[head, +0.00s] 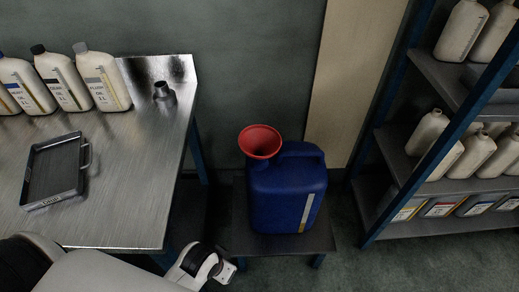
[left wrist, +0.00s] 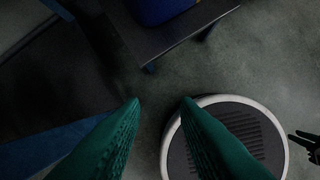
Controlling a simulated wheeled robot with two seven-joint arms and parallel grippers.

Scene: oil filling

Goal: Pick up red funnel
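The red funnel (head: 260,142) sits upright with its wide mouth up, at the top left of a blue canister (head: 285,195). Its lower end is hidden at the canister's neck. The canister stands on a small dark stool (head: 243,238); its lower part also shows at the top of the left wrist view (left wrist: 158,8). My left gripper (left wrist: 161,101) is open and empty, its green fingers apart. It is low, in front of the stool and away from the funnel. Its fingers do not show in the head view.
A metal table (head: 120,190) at left carries a dark tray (head: 55,172), several white bottles (head: 102,80) and a small dark funnel-like piece (head: 163,92). A shelf rack (head: 420,165) with bottles stands at right. Floor (head: 345,262) is clear between stool and rack.

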